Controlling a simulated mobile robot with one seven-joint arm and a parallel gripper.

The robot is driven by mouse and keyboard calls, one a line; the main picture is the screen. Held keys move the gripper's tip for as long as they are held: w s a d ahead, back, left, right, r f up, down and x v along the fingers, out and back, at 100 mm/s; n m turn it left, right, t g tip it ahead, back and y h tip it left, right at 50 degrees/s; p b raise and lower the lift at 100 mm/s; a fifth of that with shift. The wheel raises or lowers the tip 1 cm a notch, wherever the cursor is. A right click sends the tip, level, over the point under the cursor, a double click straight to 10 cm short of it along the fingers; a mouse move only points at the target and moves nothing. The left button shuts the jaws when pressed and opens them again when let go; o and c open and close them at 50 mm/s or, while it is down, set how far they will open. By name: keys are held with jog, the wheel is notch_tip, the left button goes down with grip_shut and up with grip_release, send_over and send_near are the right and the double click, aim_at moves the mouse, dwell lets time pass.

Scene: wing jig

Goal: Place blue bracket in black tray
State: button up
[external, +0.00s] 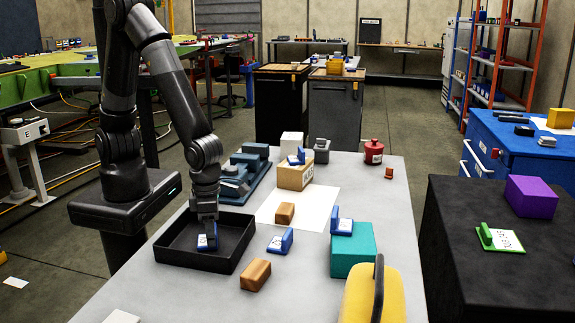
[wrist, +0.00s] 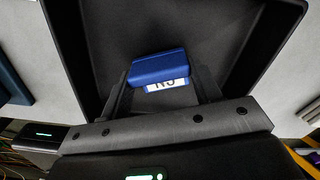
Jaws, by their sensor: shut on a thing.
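The black tray (external: 181,257) lies on the near left of the grey table, and its dark floor and walls fill much of the wrist view (wrist: 225,35). My gripper (external: 207,235) points down inside the tray's outline. It is shut on a blue bracket (external: 203,243) with a white label, which also shows between the fingers in the wrist view (wrist: 158,68). I cannot tell whether the bracket touches the tray floor. Other blue brackets stand on the table (external: 281,240), on the teal box (external: 341,222) and on the tan box (external: 297,157).
Wooden blocks (external: 256,274) lie right of the tray, one on a white sheet (external: 312,206). A teal box (external: 352,252) and a yellow case (external: 372,296) stand at the near right. A blue-grey fixture (external: 240,178) lies behind the tray.

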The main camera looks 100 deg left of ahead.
jog(key=o, duration=1)
jog(key=shift+f, duration=0.1)
notch_tip(320, 180, up, 12)
jog(key=s+a+r+n+t, duration=0.2)
jog(key=s+a+r+n, duration=0.5)
jog(key=n, duration=0.8)
jog(key=s+a+r+n+t, duration=0.3)
jog(key=s+a+r+n, duration=0.4)
jog(key=n, duration=0.9)
jog(key=shift+a+r+n+t, duration=0.3)
jog(key=shift+a+r, duration=0.3)
jog(key=shift+a, duration=1.15)
jog(key=shift+s, duration=0.1)
